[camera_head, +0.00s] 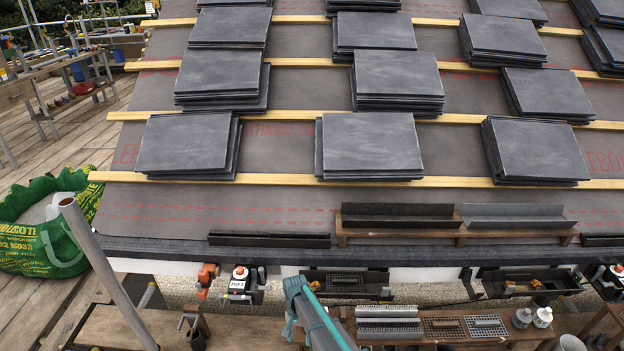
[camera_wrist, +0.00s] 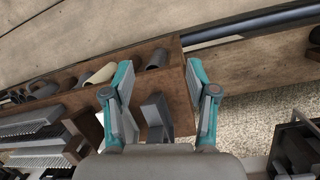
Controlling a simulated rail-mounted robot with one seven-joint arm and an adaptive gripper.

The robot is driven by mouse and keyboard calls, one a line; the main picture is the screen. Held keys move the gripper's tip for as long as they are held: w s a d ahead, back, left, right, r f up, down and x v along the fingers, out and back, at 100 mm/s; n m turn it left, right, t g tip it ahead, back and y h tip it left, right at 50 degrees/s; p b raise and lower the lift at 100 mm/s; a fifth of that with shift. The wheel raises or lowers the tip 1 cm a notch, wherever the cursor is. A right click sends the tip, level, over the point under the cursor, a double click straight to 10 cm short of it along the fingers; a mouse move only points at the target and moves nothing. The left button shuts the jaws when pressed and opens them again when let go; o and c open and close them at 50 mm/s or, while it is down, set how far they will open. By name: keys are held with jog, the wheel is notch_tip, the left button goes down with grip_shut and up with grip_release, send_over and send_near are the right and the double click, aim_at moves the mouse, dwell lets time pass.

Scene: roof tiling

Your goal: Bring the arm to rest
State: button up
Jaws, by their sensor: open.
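My gripper (camera_wrist: 160,68) shows in the wrist view with its two teal and grey fingers apart and nothing between them. Beyond the fingers is a wooden shelf (camera_wrist: 188,118) with grey and beige pipe pieces and an angled grey piece. Whether the fingers touch any of it cannot be told; they appear apart from it. In the head view a grey and teal part of my arm (camera_head: 318,318) reaches up from the bottom edge, in front of the workbench. The fingers cannot be made out clearly there.
Slate stacks (camera_head: 371,145) lie on the roof along wooden battens (camera_head: 255,179). Gutter pieces (camera_head: 400,215) sit at the eaves. A bench (camera_head: 440,329) holds metal grilles and white-capped bottles. A green bag (camera_head: 40,235) and a slanted grey pole (camera_head: 105,270) stand at left.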

jog(key=s+d+f+n+g+p, duration=0.1)
jog(key=s+d+g+p, duration=0.15)
jog(key=s+d, duration=1.4)
jog(key=s+d+r+n+p, duration=0.1)
jog(key=s+d+r+p, duration=0.1)
jog(key=s, duration=0.9)
jog(key=s+d+r+n+g+p, duration=0.1)
jog(key=s+d, duration=0.4)
jog(key=s, duration=0.6)
jog(key=shift+s+r+p, duration=0.15)
jog(key=shift+r+p, duration=0.5)
jog(key=shift+g, duration=0.25)
